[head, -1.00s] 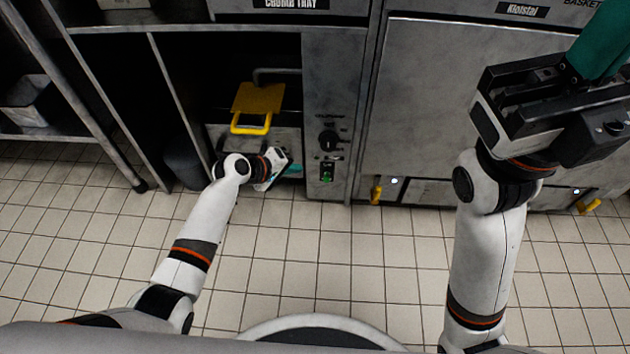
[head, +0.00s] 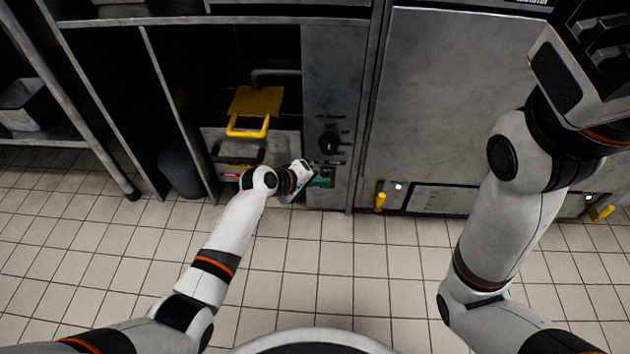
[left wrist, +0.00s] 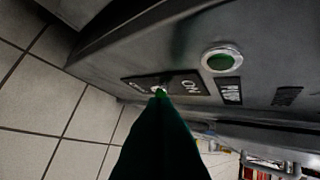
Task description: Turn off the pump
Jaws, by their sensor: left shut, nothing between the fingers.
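The pump switch plate (left wrist: 188,87), marked ON at one end, is on a grey metal panel (head: 335,75). A round green lamp (left wrist: 221,60) in a silver ring and a PUMP label (left wrist: 230,91) are beside it. My left gripper (head: 322,182) is shut and empty, at the low part of the panel. In the left wrist view its dark green fingertips (left wrist: 160,93) overlap the plate's middle and hide most of the switch; I cannot tell whether they touch it. My right gripper (head: 608,40) is partly in view at the upper right, its fingertips outside the picture.
A black knob (head: 329,143) sits above the switch. Left of the panel an open bay holds a yellow handle (head: 248,126) and a grey box. A dark bin (head: 180,170) stands further left. Yellow levers (head: 380,202) stick out low on the right. The tiled floor is clear.

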